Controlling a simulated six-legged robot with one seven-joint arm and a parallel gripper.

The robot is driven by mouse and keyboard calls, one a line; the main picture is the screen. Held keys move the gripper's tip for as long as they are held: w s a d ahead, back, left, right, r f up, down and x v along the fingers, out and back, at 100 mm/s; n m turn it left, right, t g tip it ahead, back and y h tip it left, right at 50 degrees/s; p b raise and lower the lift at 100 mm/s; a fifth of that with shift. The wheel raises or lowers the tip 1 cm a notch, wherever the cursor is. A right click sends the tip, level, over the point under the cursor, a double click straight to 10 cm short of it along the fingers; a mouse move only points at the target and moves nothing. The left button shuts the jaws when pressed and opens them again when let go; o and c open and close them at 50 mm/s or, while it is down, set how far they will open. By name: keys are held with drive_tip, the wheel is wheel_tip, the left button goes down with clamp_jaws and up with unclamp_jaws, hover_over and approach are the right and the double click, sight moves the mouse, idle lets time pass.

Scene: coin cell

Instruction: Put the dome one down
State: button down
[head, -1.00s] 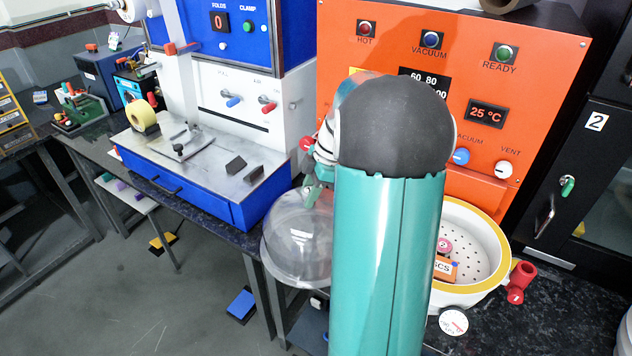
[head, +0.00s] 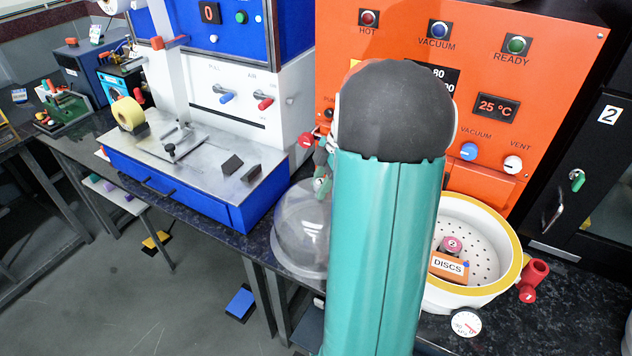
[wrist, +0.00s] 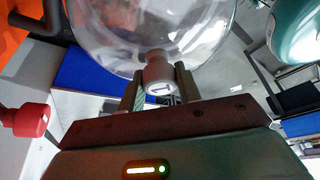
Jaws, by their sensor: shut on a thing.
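I cannot tell whether the dome's rim touches anything.
Right of my arm stands a white bowl with a yellow rim (head: 516,262), holding a DISCS box (head: 449,263). A red fitting (head: 535,275) and a round gauge (head: 466,323) are beside it. An orange machine (head: 345,45) and a blue press (head: 190,190) stand behind.

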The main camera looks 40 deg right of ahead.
drive_tip(key=shift+s+a+r, duration=0.3)
drive_tip(key=shift+s+a, duration=0.05)
drive_tip(key=shift+s, duration=0.1)
drive_tip(key=shift+w+d+f, duration=0.2)
drive_tip(key=shift+w, duration=0.1)
drive_tip(key=shift+s+a+r, duration=0.1)
drive_tip(key=shift+s, duration=0.1)
drive_tip(key=c, duration=1.3)
unclamp_jaws()
drive_tip(key=shift+w+f, duration=0.1)
drive_tip(key=shift+f, duration=0.15)
drive_tip(key=o, duration=0.3)
